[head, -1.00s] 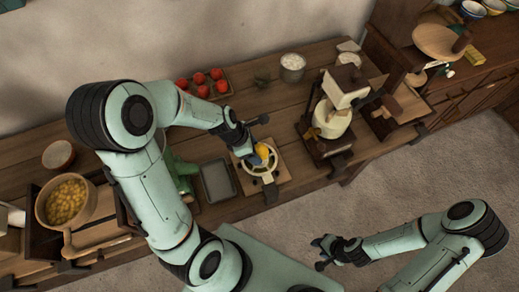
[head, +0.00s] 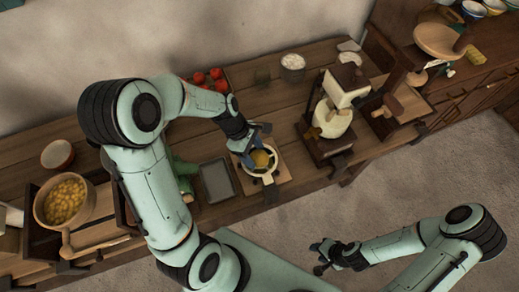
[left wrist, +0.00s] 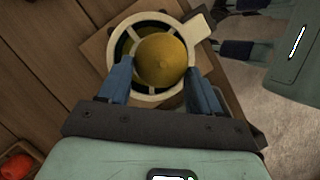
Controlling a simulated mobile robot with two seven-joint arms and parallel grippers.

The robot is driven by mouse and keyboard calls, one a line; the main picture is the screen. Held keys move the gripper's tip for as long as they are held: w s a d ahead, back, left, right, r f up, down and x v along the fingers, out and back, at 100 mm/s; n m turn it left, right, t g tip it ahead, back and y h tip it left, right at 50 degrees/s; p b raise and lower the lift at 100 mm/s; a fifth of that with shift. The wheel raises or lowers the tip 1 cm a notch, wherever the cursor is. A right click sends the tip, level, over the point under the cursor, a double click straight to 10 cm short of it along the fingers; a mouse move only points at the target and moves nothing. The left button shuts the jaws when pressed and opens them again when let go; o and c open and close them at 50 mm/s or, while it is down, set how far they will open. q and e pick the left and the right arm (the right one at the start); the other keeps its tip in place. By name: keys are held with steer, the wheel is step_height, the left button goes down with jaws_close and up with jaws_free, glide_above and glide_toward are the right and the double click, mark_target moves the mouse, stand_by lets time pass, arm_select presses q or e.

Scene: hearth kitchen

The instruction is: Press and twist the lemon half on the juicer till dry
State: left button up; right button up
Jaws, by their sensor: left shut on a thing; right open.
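The yellow lemon half (head: 261,158) sits over the middle of the juicer, dome up, and it fills the centre of the left wrist view (left wrist: 160,60). The juicer has a pale round rim (left wrist: 152,97) with a handle tab (left wrist: 196,27) and rests on a wooden board (head: 285,179). My left gripper (head: 257,148) points down over the juicer, its blue fingers on either side of the lemon half and shut on it. The reamer under the lemon is hidden. My right gripper (head: 320,258) is open and empty, away from the counter over the floor.
A grey tray (head: 217,181) lies left of the juicer. A brown and cream machine (head: 333,115) stands to its right. Red tomatoes (head: 207,76) and a white bowl (head: 292,63) are behind. A pot of yellow items (head: 66,200) is at far left.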

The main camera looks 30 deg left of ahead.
mark_target(259, 153)
arm_select(q)
steer(key=shift+w+r+p, duration=0.15)
steer(key=shift+r, duration=0.75)
steer(key=shift+w+r+p, duration=0.15)
steer(key=shift+r, duration=0.75)
steer(key=shift+s+r, duration=0.2)
steer(key=shift+r, duration=1.35)
